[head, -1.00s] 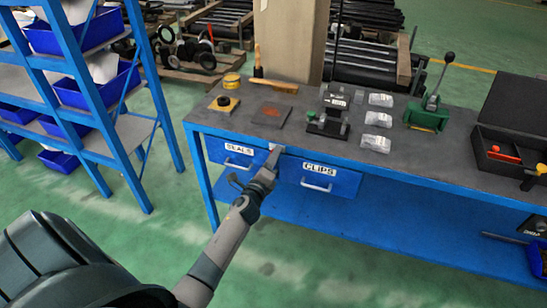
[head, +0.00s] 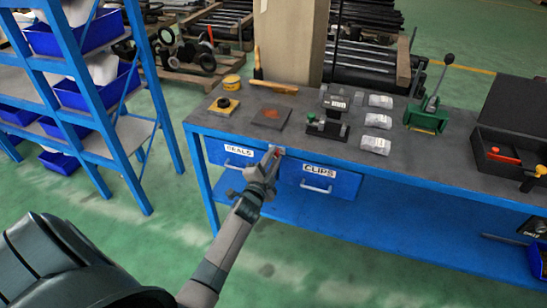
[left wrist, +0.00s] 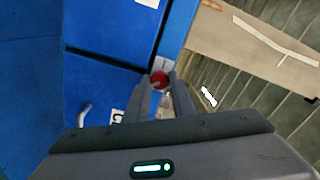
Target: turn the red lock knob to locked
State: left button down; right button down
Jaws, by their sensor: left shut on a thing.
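The red lock knob (left wrist: 160,80) shows between my left fingertips in the left wrist view. In the head view only a small bit of its red (head: 276,151) shows at the tips, on the table's blue front between the SEALS drawer (head: 229,154) and the CLIPS drawer (head: 339,182). My left gripper (head: 272,153) is shut on the knob, one finger on each side. The fingers partly hide the knob, and I cannot tell which way it is set. Both drawers look closed. My right gripper is not in view.
The table top (head: 225,124) carries a green lever press (head: 427,117), a black clamp device (head: 327,127), clear packets and an open black case (head: 510,135). A blue rack (head: 143,180) stands at the left. The floor before the drawers is clear.

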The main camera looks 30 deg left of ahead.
pick_arm(q)
jog(key=shift+n+p, duration=0.5)
jog(key=shift+n, duration=3)
jog(key=shift+f, duration=0.1)
jog(key=c, duration=1.5)
grip_release()
jog(key=shift+s, duration=0.15)
